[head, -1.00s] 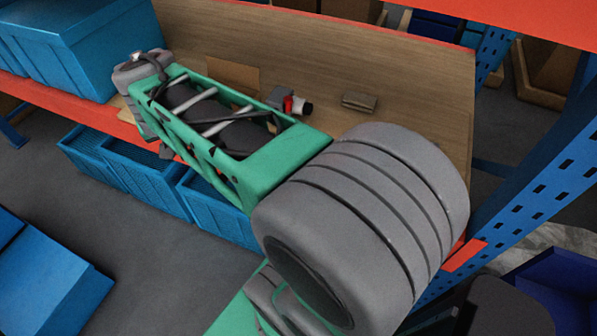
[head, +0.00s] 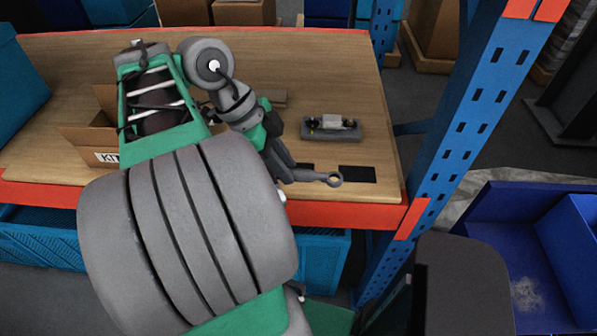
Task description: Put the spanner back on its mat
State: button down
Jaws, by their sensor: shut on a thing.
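The grey spanner (head: 318,177) shows with its ring end pointing right, low over the front right part of the wooden shelf. My gripper (head: 287,172) is shut on its left part, which the fingers hide. A black rectangular mat (head: 359,174) lies just right of the ring end. A smaller dark patch (head: 305,166) shows just behind the spanner's shaft, partly covered; I cannot tell if it is a second mat. I cannot tell whether the spanner touches the shelf.
A grey block with a fixture (head: 331,128) stands behind the mat. A flat brown-grey piece (head: 270,98) lies further back. An open cardboard box marked KIT (head: 90,143) is at left. A blue upright post (head: 450,120) and an orange shelf edge (head: 370,216) bound the right and front.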

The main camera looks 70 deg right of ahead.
jog(key=w+d+f, duration=0.1)
jog(key=d+f, duration=0.2)
jog(key=d, duration=0.1)
jog(key=w+d+f, duration=0.2)
jog(key=d+f, duration=0.1)
jog(key=d, duration=0.1)
jog(key=w+d+f, duration=0.1)
jog(key=d+f, duration=0.2)
jog(key=d, duration=0.1)
jog(key=shift+w+d+f+b, duration=0.15)
jog(key=shift+w+f+b, duration=0.15)
jog(key=shift+w+b, duration=0.1)
jog(key=f, duration=0.2)
jog(key=shift+d+f, duration=0.2)
jog(key=shift+f, duration=0.15)
jog(key=shift+w+f, duration=0.1)
jog(key=shift+f, duration=0.2)
jog(key=shift+f, duration=0.1)
jog(key=c, duration=1.7)
grip_release()
jog(key=shift+f, duration=0.1)
jog(key=o, duration=0.5)
